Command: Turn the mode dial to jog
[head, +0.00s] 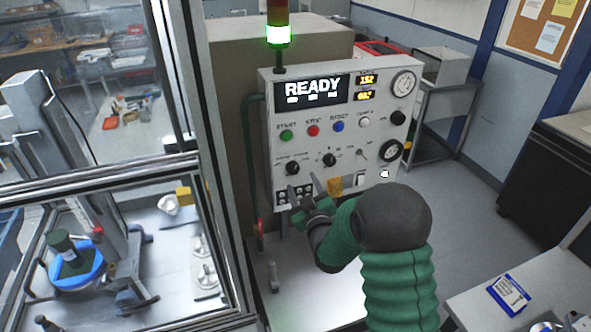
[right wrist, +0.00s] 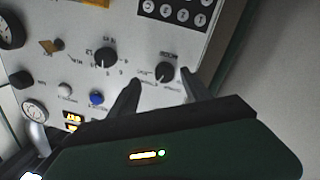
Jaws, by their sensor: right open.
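The control panel (head: 345,125) carries two black dials in its lower row. The left dial (head: 292,168) sits above a small keypad (head: 282,197); a middle dial (head: 329,159) is to its right. My right gripper (head: 303,187) is open and empty, in front of the panel's lower left. In the right wrist view, upside down, the left dial (right wrist: 166,72) shows between the finger tips (right wrist: 161,77), apparently untouched; the middle dial (right wrist: 106,57) lies outside them. My left gripper is not in view.
Green, red and blue buttons (head: 313,130) line the panel above the dials. A glazed machine frame (head: 205,150) stands close on the left. A white table (head: 310,290) is below.

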